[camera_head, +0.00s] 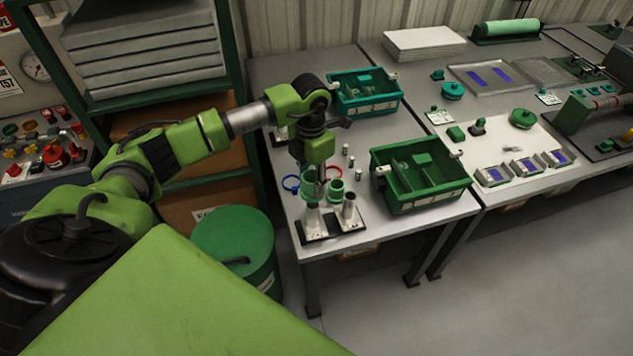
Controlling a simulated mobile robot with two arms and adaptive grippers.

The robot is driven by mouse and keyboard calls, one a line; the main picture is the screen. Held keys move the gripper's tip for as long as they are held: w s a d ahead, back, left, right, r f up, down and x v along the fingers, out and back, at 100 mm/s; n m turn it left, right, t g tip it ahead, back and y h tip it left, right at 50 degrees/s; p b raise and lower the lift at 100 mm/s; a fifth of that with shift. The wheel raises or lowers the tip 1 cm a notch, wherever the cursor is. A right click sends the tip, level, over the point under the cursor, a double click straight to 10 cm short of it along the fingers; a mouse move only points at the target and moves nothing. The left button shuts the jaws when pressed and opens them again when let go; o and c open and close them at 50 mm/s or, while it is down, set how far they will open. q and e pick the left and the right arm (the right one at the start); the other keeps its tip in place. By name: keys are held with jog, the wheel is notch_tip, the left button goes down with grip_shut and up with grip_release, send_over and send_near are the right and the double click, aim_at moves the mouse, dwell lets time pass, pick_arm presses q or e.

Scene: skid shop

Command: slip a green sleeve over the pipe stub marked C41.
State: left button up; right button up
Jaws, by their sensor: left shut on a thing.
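My left gripper (312,172) points down over the near left part of the table and is shut on a green sleeve (310,188). The sleeve is just above or at the top of the left metal pipe stub (312,219); I cannot tell whether it is around it. A second pipe stub (349,209) stands to the right on the same dark base plate (335,233). Another green sleeve (336,193) stands behind that stub. No C41 mark is readable. My right gripper is not in view.
A blue ring (291,184) and a red ring (333,172) lie near the stubs. A dark green bin (422,198) stands close on the right, a teal bin (367,108) at the back. Small metal cylinders (346,150) stand between. A green drum (237,236) is below left.

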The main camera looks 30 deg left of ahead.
pick_arm(q)
jog(key=shift+a+f+b, duration=0.15)
jog(key=shift+f+b, duration=0.2)
jog(key=shift+f, duration=0.85)
jog(key=shift+d+f+b, duration=0.2)
jog(key=shift+f+b, duration=0.5)
jog(key=shift+b, duration=0.15)
jog(key=shift+a+f+b, duration=0.1)
jog(key=shift+f+b, duration=0.2)
jog(key=shift+f, duration=0.15)
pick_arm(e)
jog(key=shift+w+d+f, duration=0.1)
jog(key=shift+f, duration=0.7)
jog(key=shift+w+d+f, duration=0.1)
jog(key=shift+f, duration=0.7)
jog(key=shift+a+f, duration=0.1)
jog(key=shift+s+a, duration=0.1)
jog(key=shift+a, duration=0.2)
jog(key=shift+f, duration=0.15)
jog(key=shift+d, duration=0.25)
